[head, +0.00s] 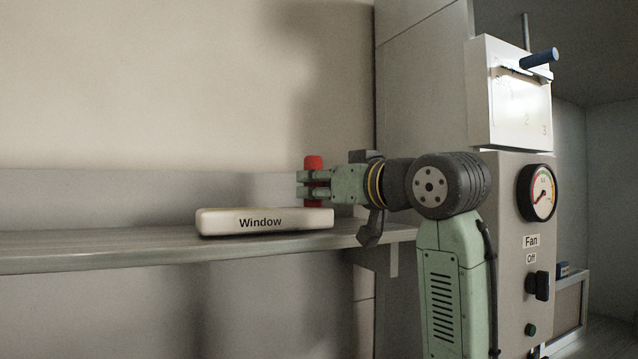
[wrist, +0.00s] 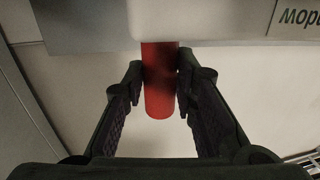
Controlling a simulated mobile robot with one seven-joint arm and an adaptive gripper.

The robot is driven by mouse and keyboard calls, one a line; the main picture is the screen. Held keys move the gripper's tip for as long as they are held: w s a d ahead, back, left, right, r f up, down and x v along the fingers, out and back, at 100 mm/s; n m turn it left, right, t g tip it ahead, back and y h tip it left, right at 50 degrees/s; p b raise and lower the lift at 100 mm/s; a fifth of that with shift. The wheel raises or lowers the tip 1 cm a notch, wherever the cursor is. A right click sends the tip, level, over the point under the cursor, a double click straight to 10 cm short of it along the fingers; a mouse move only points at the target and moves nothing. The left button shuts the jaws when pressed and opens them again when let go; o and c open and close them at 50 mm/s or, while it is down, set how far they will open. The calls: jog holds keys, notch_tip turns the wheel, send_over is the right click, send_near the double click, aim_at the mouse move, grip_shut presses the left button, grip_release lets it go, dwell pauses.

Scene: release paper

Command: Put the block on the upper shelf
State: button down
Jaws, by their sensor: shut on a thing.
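The red block (head: 313,162) is a rounded upright piece held between the fingers of my gripper (head: 314,187) in the head view. The wrist view also shows the red block (wrist: 159,85) between the two dark fingers of my gripper (wrist: 161,82), which are shut on it.
A grey panel at the right carries a dial gauge (head: 537,192), a "Fan" knob (head: 538,286) and a white box (head: 509,95) with a blue-handled lever (head: 539,58). The left part of the shelf is clear. A bracket supports the shelf's right end.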

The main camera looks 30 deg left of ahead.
jog(key=shift+f, duration=0.15)
jog(key=c, duration=1.3)
grip_release()
jog(key=shift+r, duration=0.2)
jog(key=b+v, duration=0.4)
jog(key=v, duration=0.8)
jog(key=shift+d+f, duration=0.1)
